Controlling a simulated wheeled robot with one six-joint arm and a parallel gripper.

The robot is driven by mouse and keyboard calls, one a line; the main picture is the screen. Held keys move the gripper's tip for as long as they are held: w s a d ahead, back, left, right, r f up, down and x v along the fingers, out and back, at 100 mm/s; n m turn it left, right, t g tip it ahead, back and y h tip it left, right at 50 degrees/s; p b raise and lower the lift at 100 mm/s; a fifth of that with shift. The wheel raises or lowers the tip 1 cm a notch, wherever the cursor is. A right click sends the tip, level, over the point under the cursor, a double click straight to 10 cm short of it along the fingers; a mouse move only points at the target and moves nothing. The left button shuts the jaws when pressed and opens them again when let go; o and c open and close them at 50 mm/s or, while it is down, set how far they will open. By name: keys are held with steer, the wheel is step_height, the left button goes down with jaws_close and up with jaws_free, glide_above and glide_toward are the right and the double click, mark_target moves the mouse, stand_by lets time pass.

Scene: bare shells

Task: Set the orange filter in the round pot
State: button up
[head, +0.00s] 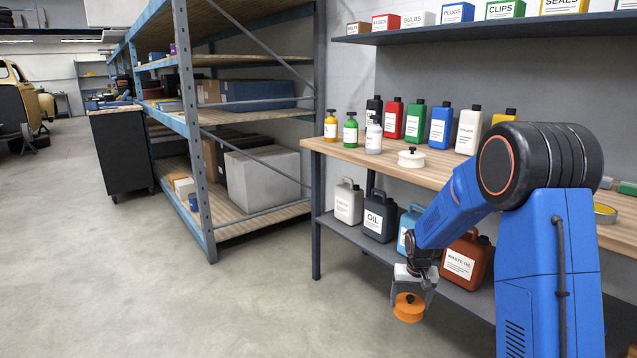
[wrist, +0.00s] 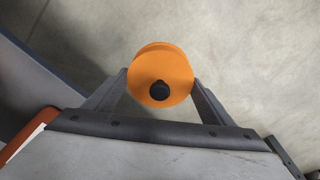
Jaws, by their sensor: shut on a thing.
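The orange filter (head: 408,310) is a short round orange disc with a black knob. My gripper (head: 412,292) is shut on it, low in front of the bench and above the floor. In the wrist view, the filter (wrist: 165,62) sits between the two fingertips with its black knob facing the camera. I cannot make out a round pot in either view. A white round piece with a black knob (head: 411,159) stands on the bench top and resembles the filter in shape.
Jugs, including a black oil jug (head: 380,217) and a brown waste oil jug (head: 466,260), stand on the lower shelf. The floor (head: 200,300) at left is clear.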

steer(key=shift+n, duration=0.9)
steer(key=f, duration=0.1)
steer(key=a+f, duration=0.1)
steer(key=f, duration=0.1)
steer(key=w+f, duration=0.1)
steer(key=f, duration=0.1)
steer(key=shift+w+a+f, duration=0.1)
steer(key=shift+a, duration=0.05)
steer(key=s+f, duration=0.3)
steer(key=f, duration=1.2)
steer(key=shift+s, duration=0.15)
steer(key=shift+a, duration=0.1)
